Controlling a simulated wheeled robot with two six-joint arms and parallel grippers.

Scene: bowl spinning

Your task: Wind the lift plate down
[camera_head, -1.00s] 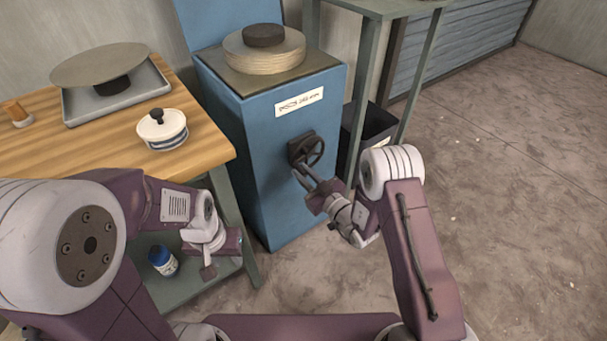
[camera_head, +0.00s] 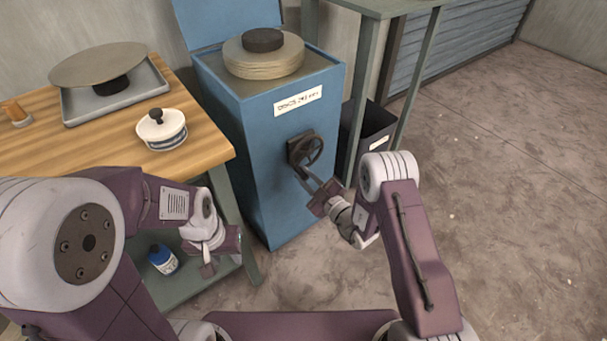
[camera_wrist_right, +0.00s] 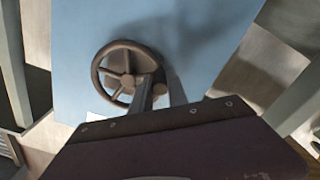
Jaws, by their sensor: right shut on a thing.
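The blue cabinet (camera_head: 290,180) stands at the centre with its lid open. A stack of pale round discs (camera_head: 262,62) with a dark puck (camera_head: 262,40) on top sits in its open top; the lift plate under the stack is mostly hidden. A dark handwheel (camera_head: 309,152) is on the cabinet front; it also shows in the right wrist view (camera_wrist_right: 104,58). My right gripper (camera_head: 302,174) is at the wheel's lower side, shut on a part of it. The exact grip is partly hidden. My left gripper (camera_head: 208,268) hangs beside the wooden table; its finger gap is unclear.
The wooden table (camera_head: 60,155) at left holds a lidded white pot (camera_head: 163,135) and a round disc (camera_head: 98,64) over a grey tray. A blue bottle (camera_head: 163,260) stands on the shelf below. A green-legged stand and dark bin (camera_head: 376,128) are right of the cabinet. The right floor is clear.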

